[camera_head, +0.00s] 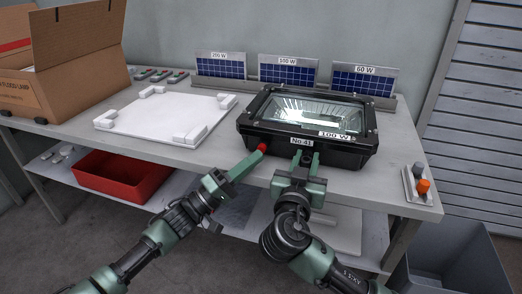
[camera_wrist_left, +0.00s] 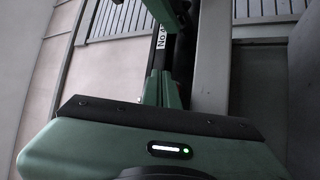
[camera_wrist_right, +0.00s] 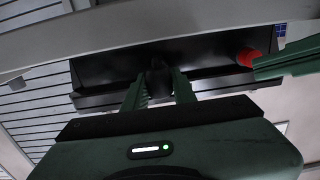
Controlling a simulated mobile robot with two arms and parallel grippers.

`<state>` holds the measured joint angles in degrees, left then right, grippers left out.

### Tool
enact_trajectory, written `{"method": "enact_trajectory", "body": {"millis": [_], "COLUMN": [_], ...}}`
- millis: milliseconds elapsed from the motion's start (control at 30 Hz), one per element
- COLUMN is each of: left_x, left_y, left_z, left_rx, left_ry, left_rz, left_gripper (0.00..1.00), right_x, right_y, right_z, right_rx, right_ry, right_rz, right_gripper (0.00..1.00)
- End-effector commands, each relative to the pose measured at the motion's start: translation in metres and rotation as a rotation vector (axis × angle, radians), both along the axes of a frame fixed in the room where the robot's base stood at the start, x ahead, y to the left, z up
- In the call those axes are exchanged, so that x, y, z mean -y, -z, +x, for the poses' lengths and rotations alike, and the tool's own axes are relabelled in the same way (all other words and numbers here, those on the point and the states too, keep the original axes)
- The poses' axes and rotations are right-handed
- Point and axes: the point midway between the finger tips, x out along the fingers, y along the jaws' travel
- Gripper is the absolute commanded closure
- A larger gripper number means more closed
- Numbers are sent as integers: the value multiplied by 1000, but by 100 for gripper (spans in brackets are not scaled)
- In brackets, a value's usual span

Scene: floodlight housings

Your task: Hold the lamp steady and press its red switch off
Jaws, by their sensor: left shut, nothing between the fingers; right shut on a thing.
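The lamp (camera_head: 310,125) is a black floodlight housing with a glass front, labelled 100 W and No.41, at the front of the table. Its glass looks pale and bright; I cannot tell whether it is lit. The red switch (camera_head: 262,148) sticks out at the left of its front side. My left gripper (camera_head: 256,156) is shut and empty, its tip at the switch, touching or nearly so. In the right wrist view the red switch (camera_wrist_right: 246,57) meets that tip. My right gripper (camera_head: 304,158) is shut on a dark part (camera_wrist_right: 158,80) of the lamp's front side.
A white board with corner blocks (camera_head: 160,115) lies left of the lamp. Solar panels labelled 200 W, 100 W and 60 W (camera_head: 288,72) stand behind. An open carton (camera_head: 70,60) stands at left, a red bin (camera_head: 120,176) below.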

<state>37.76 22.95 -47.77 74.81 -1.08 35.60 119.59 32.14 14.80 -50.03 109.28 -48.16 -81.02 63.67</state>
Motion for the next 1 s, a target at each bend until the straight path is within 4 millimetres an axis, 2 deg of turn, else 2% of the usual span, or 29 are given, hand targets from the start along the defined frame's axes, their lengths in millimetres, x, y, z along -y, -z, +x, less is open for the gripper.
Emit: {"method": "enact_trajectory", "body": {"millis": [1000], "left_x": [3], "left_y": [-2], "left_z": [13], "left_rx": [3], "left_ry": [-7], "left_rz": [1], "left_gripper": [100], "right_x": [-1], "right_y": [-2], "right_z": [0], "right_rx": [5], "right_ry": [-3], "right_rz": [-2], "right_gripper": [100]}}
